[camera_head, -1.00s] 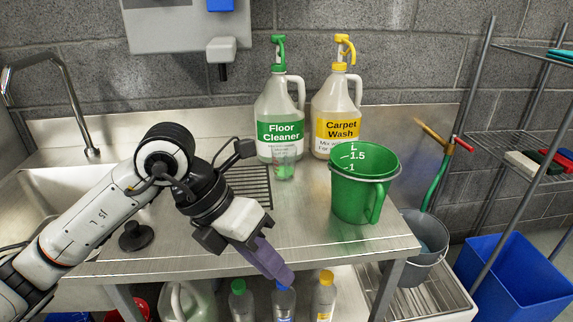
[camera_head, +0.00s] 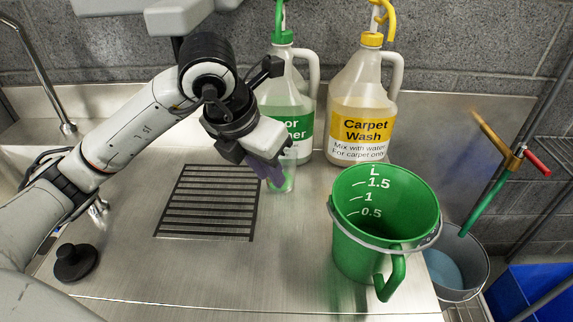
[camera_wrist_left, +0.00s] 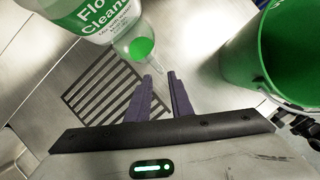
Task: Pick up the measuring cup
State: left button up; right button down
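A small clear cup with green inside (camera_head: 289,178) stands on the steel counter in front of the floor cleaner jug; it is likely the measuring cup. In the left wrist view the cup (camera_wrist_left: 138,45) is just beyond the fingertips. My left gripper (camera_head: 270,176) is beside it, partly covering it in the head view. My right gripper is not in view.
A green pail with volume marks (camera_head: 358,255) stands right on the counter (camera_head: 200,275). The floor cleaner (camera_head: 300,130) and carpet wash (camera_head: 362,115) jugs stand behind. A drain grate (camera_head: 208,202) and black stopper (camera_head: 74,262) lie left. A grey bucket (camera_head: 470,262) is beyond the right edge.

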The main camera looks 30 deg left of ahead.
aim_at(279, 200)
pick_arm(q)
jog(key=x, duration=0.8)
jog(key=shift+s, duration=0.15)
grip_shut()
